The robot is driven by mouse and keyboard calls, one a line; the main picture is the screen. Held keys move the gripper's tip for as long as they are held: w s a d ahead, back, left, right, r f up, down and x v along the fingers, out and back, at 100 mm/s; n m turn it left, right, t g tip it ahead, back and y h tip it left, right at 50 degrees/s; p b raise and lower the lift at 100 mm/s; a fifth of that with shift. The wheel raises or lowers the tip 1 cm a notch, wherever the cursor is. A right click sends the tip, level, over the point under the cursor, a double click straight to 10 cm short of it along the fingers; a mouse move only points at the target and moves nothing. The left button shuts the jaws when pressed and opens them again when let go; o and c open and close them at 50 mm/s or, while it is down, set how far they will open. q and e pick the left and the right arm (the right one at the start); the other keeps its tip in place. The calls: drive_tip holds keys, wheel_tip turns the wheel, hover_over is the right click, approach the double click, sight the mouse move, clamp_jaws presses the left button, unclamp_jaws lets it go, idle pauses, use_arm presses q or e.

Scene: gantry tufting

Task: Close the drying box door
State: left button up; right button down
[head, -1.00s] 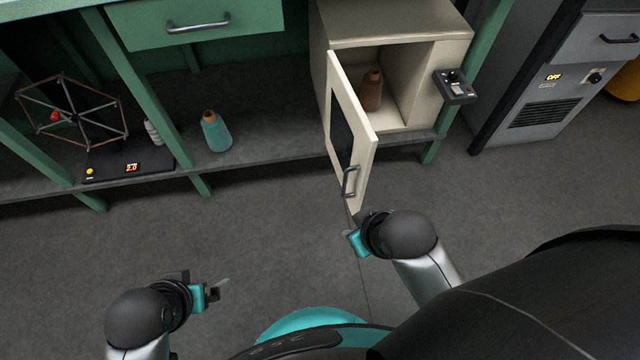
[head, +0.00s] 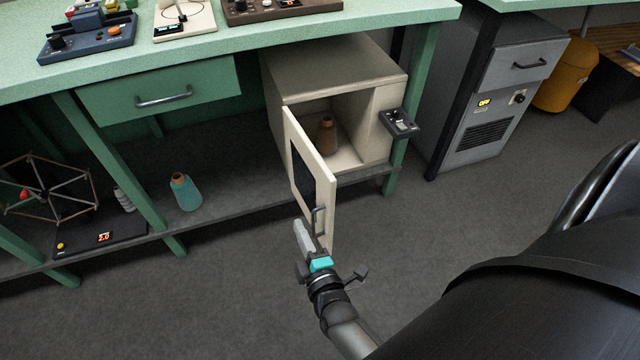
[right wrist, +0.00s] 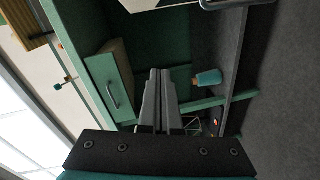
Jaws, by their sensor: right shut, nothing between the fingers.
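The drying box (head: 345,77) is a cream cabinet on the lower shelf of the green bench. Its door (head: 322,180) stands wide open toward me, with a dark window and a grey bar handle (head: 318,221). A brown cone (head: 327,136) stands inside. My right gripper (head: 301,232) is shut and empty, its fingertips by the lower part of the door, left of the handle. I cannot tell whether they touch it. In the right wrist view the closed fingers (right wrist: 158,92) point toward the bench, and a metal bar (right wrist: 236,4) shows at the top edge. My left gripper is out of view.
A small switch box (head: 398,122) sits on the drying box's right side. A teal cone (head: 185,192) stands on the shelf to the left. A grey cabinet (head: 480,110) stands to the right. The floor before the bench is clear.

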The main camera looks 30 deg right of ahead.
drive_tip(key=s+d+r+n+h, duration=0.1)
drive_tip(key=s+d+h, duration=0.1)
drive_tip(key=h, duration=0.1)
drive_tip(key=b, duration=0.4)
hover_over(321, 188)
drive_tip(key=s+a, duration=0.4)
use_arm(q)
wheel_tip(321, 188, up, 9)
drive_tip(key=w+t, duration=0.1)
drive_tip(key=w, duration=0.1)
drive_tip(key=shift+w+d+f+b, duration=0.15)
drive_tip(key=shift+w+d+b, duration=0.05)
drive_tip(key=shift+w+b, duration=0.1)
use_arm(e)
drive_tip(key=shift+w+d+r+t, duration=0.15)
drive_tip(key=shift+d+t, duration=0.25)
drive_tip(key=shift+d, duration=0.35)
drive_tip(key=shift+d, duration=0.1)
